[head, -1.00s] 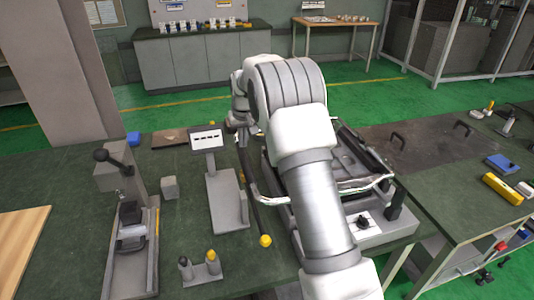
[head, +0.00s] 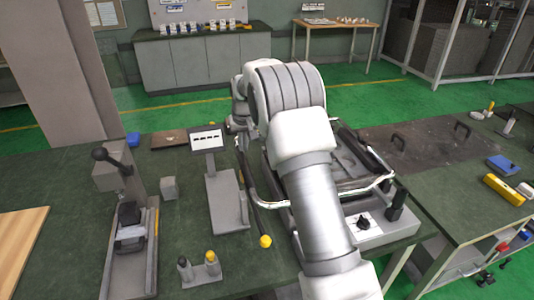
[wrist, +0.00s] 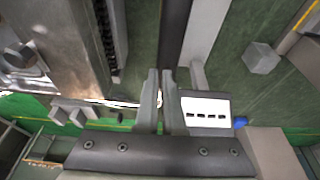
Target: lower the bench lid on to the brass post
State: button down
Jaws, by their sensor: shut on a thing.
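The bench lid is most likely the dark frame (head: 352,160) on the grey bench unit, with a bright curved metal bar (head: 379,185) round its front. My arm hides its middle. In the wrist view, my gripper (wrist: 160,75) is shut where this bright bar (wrist: 95,98) reaches the fingers, at its left side. A dark rod with a yellow tip (head: 265,241) runs along the unit's left side; in the wrist view the dark rod (wrist: 174,30) passes behind the fingertips. A short yellow-topped post (head: 210,257) stands at the front; I cannot tell which is the brass post.
A display stand (head: 207,140) is close left of the gripper. A grey block (head: 169,188) and a lever press (head: 130,235) stand farther left. A black knob (head: 364,222) is on the unit's front. Bare green bench top lies between the block and the front posts.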

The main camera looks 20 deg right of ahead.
jog(key=shift+s+d+f, duration=0.1)
jog(key=shift+d+f, duration=0.05)
jog(key=shift+f, duration=0.2)
jog(key=shift+r, duration=0.15)
notch_tip(320, 180, up, 7)
jog(key=p, duration=0.4)
jog(key=shift+p, duration=0.4)
